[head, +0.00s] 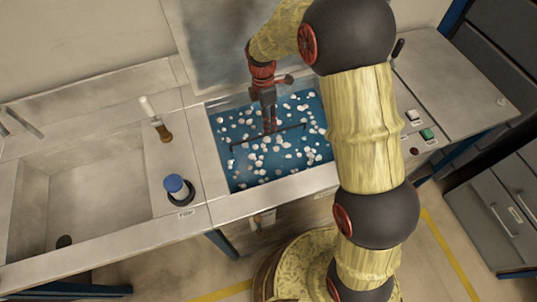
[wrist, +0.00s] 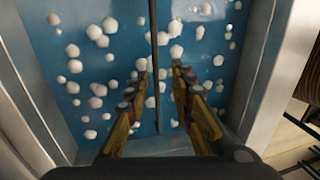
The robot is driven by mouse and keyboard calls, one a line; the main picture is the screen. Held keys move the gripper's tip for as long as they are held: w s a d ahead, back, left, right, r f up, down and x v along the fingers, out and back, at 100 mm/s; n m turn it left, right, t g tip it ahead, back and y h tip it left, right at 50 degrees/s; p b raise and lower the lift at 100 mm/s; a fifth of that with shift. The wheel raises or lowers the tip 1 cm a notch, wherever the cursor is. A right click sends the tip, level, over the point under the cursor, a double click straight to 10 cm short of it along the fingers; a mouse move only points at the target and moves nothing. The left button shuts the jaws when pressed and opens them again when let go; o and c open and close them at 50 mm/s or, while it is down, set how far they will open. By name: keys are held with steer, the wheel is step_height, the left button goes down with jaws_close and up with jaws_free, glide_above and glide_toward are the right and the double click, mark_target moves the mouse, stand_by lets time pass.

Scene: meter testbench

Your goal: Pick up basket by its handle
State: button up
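The basket's handle shows as a thin dark bar (head: 290,129) across the blue tank in the head view. The same handle (wrist: 154,30) runs lengthwise between the fingers in the wrist view. The rest of the basket cannot be made out under the blue liquid and white balls. My gripper (head: 269,126) points down over the tank at the middle of the bar. In the wrist view my gripper (wrist: 160,72) is open, with one finger on each side of the bar and gaps showing on both sides.
The blue tank (wrist: 215,10) has metal walls and many floating white balls. A sink (head: 95,180) lies to the left. A blue-capped item (head: 175,184) and a brown-and-white tool (head: 159,125) stand between them. Buttons (head: 427,133) sit on the right counter.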

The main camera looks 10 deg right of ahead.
steer(key=f+b, duration=0.1)
steer(key=f, duration=0.2)
steer(key=f+b, duration=0.1)
steer(key=f, duration=0.2)
steer(key=shift+s+d+f, duration=0.1)
steer(key=shift+s+d, duration=0.1)
steer(key=shift+c, duration=1.2)
steer(key=c, duration=0.4)
